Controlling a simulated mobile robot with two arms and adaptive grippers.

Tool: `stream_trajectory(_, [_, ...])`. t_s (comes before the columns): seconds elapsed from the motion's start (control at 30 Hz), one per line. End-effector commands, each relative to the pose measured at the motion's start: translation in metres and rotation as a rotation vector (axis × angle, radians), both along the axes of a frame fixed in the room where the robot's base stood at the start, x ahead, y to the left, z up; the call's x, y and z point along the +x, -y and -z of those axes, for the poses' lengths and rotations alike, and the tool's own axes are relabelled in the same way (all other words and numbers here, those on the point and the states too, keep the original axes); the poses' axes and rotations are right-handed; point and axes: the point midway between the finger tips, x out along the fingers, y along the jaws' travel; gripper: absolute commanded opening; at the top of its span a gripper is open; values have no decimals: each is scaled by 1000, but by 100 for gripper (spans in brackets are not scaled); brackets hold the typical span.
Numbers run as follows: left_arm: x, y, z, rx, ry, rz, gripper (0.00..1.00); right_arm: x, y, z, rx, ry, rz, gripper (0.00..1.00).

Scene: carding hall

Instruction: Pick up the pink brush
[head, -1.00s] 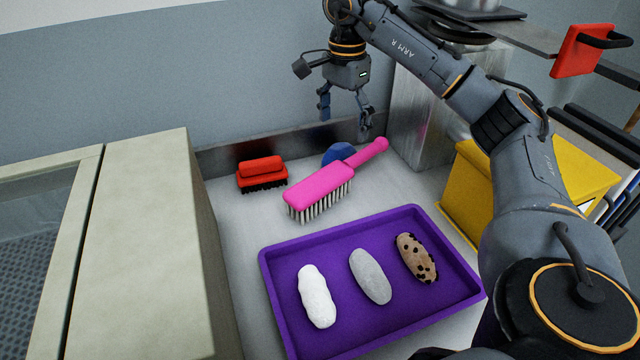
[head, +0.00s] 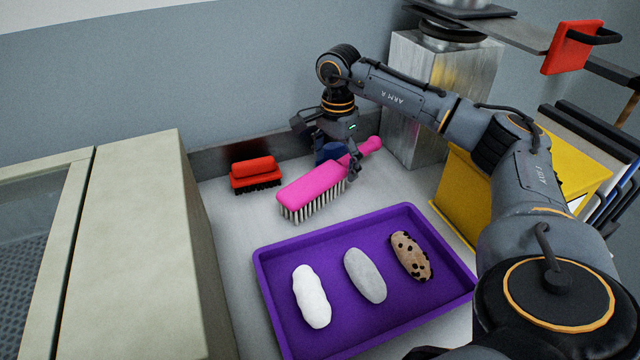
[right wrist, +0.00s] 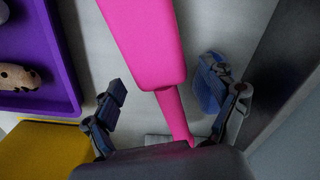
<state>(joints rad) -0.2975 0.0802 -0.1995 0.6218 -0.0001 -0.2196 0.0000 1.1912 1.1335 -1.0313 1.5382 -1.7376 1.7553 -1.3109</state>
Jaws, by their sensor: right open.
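The pink brush (head: 312,189) lies on the light worktop behind the purple tray, bristles down, its handle pointing to the back right. My right gripper (head: 342,168) is at the handle end of the brush in the head view. In the right wrist view the gripper (right wrist: 162,92) is open, one finger on each side of the pink brush (right wrist: 148,40), around the neck and handle. Both fingers appear apart from the handle. Part of the handle is hidden behind the gripper. My left gripper is not in view.
A red brush (head: 256,174) stands left of the pink one. The purple tray (head: 262,262) in front holds a white, a grey and a spotted brown roll. A yellow box (head: 468,203) and a metal block (head: 418,135) stand to the right. A beige cabinet (head: 150,250) is at left.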

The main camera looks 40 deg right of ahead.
Motion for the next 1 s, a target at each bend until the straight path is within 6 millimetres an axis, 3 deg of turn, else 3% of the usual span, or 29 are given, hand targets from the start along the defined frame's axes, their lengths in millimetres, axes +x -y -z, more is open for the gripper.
stream_trajectory(0.07, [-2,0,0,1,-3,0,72,0,0,0,0,0,0,85])
stream_trajectory(0.4, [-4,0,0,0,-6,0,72,0,0,0,0,0,0,18])
stream_trajectory(0.43, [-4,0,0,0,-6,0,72,0,0,-1,0,1,0,18])
stream_trajectory(0.47, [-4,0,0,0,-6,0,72,0,0,-1,0,1,0,12])
stream_trajectory(0.77, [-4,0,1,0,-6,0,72,0,0,-6,0,1,0,12])
stream_trajectory(1.0, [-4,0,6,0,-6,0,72,0,-2,-35,1,5,-2,12])
